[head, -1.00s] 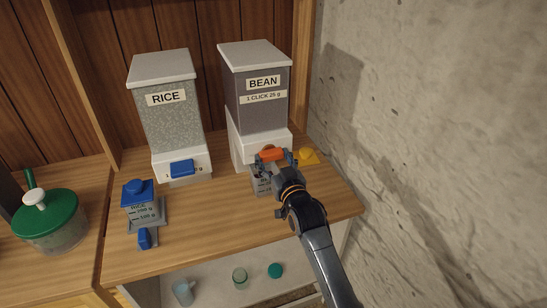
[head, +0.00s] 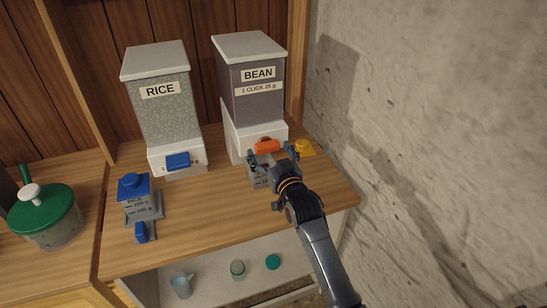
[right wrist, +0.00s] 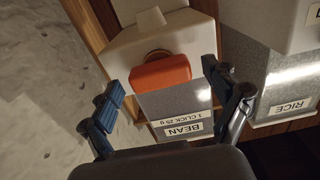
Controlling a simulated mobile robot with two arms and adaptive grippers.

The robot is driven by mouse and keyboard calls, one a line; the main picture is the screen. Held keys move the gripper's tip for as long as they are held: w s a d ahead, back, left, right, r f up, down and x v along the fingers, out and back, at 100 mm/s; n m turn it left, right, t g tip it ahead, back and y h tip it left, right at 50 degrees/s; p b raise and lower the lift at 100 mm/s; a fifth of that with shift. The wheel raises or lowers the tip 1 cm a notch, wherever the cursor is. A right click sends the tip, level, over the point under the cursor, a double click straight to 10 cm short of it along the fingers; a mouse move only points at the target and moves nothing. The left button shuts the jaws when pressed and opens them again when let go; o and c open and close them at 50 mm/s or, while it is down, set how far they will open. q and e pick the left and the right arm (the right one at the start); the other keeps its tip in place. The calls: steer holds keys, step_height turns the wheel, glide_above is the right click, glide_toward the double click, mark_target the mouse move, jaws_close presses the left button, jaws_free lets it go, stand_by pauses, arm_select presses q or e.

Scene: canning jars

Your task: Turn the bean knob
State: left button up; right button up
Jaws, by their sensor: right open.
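The bean dispenser (head: 254,100) stands at the back right of the counter, with a dark upper bin, a white base and a label reading "1 CLICK 25 g". Its orange bean knob (head: 267,146) is on the front of the base and lies roughly level. The knob also shows in the right wrist view (right wrist: 160,72). My right gripper (head: 272,154) is open in front of the knob, one finger to each side. In the right wrist view both fingers stand apart from the knob. My left gripper is not in view.
The rice dispenser (head: 163,110) with a blue knob is to the left. A yellow piece (head: 303,147) lies at right, near the rough wall. A green-lidded jar (head: 46,215) is far left.

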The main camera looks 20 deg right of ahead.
steer(key=s, duration=1.2)
steer(key=shift+d, duration=0.2)
steer(key=shift+w, duration=0.1)
